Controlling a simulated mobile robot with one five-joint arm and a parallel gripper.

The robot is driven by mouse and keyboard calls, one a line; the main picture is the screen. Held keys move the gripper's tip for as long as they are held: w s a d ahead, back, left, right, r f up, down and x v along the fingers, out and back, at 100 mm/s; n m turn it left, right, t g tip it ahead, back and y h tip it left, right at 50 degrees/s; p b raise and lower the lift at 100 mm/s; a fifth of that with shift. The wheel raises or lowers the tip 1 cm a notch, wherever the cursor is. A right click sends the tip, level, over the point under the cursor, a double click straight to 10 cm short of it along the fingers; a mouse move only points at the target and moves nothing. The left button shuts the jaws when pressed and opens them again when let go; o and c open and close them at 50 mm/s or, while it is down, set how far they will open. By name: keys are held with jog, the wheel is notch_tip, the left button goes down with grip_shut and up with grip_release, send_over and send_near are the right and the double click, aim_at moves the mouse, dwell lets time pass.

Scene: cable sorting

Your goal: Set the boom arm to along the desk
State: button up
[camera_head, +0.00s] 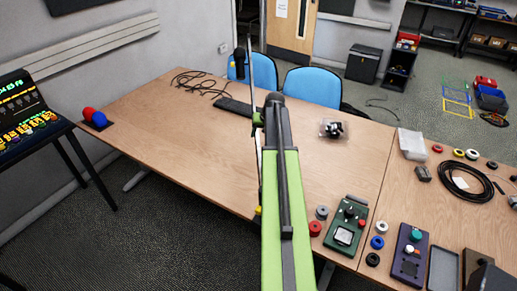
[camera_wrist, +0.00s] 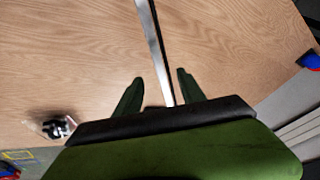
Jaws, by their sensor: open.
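The boom arm is a thin, straight silver bar (camera_wrist: 154,45) in the wrist view. It runs from the top edge down between my two fingers. In the head view a slim dark bar (camera_head: 251,80) shows just left of my arm, but its lower part is largely hidden. My gripper (camera_wrist: 157,92) is open, with one dark green finger on each side of the bar and a visible gap to each. In the head view my gripper (camera_head: 257,118) is mostly hidden behind my own wrist. The boom's mount is hidden.
Black cables (camera_head: 200,82) and a dark strip (camera_head: 233,106) lie at the back. A clear tray (camera_head: 324,130) holds a black part to the right. Green (camera_head: 336,241) and purple (camera_head: 400,263) control boxes stand at front right.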

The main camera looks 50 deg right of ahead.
aim_at(258, 138)
jog(key=b+x, duration=0.4)
jog(key=x, duration=0.2)
jog(key=shift+f, duration=0.1)
jog(key=shift+c, duration=0.4)
grip_shut()
dwell(0.7)
